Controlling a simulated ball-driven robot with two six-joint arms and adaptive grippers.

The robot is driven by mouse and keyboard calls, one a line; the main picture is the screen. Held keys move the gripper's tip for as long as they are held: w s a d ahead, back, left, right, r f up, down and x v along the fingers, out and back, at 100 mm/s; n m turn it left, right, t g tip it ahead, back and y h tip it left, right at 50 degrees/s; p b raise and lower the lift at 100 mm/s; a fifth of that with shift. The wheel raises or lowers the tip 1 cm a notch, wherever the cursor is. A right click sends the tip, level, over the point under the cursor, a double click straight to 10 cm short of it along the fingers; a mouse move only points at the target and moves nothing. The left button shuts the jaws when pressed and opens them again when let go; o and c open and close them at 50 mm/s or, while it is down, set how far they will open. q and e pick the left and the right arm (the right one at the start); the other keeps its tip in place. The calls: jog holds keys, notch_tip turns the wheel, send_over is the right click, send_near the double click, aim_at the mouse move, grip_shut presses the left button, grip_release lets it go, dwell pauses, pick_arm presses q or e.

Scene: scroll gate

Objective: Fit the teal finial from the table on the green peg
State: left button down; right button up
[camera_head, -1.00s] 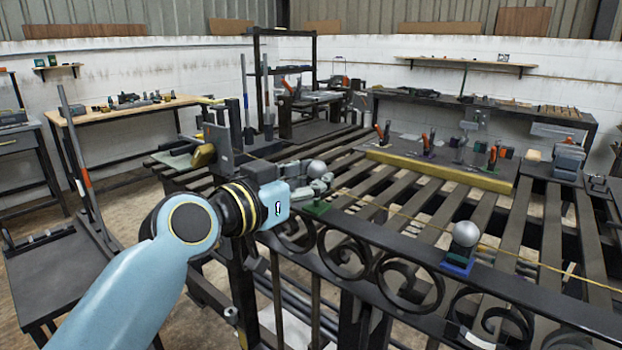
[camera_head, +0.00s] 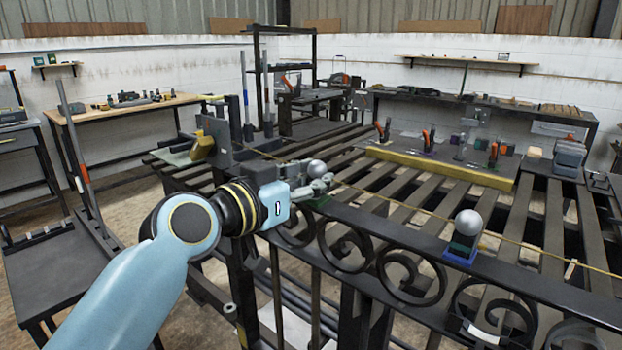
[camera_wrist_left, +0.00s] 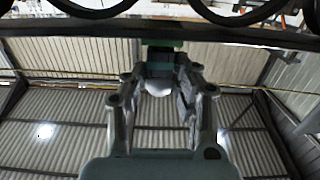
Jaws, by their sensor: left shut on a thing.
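My left gripper (camera_head: 318,184) is shut on the teal finial, at the gate's top rail. The finial's grey ball top (camera_head: 317,168) shows above the fingers, and its body is mostly hidden by them. A sliver of the green peg's base (camera_head: 318,201) shows just under the fingers. In the left wrist view the pale ball (camera_wrist_left: 158,86) sits between the two fingers (camera_wrist_left: 160,105), with a green part (camera_wrist_left: 164,45) beyond it against the dark rail. I cannot tell whether the finial is seated on the peg. My right gripper is not in view.
The black scroll gate (camera_head: 412,248) lies below the rail. Another ball-topped finial (camera_head: 467,223) stands on a blue base (camera_head: 460,256) to the right. A thin yellow line (camera_head: 400,205) runs along the rail. A yellow beam (camera_head: 440,171) and several clamps lie on the slatted table behind.

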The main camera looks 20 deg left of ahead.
pick_arm(q)
jog(key=shift+f+b, duration=0.45)
jog(key=c, duration=1)
grip_release()
jog(key=shift+o, duration=0.2)
jog(key=shift+s, duration=0.1)
jog(key=v, duration=1.2)
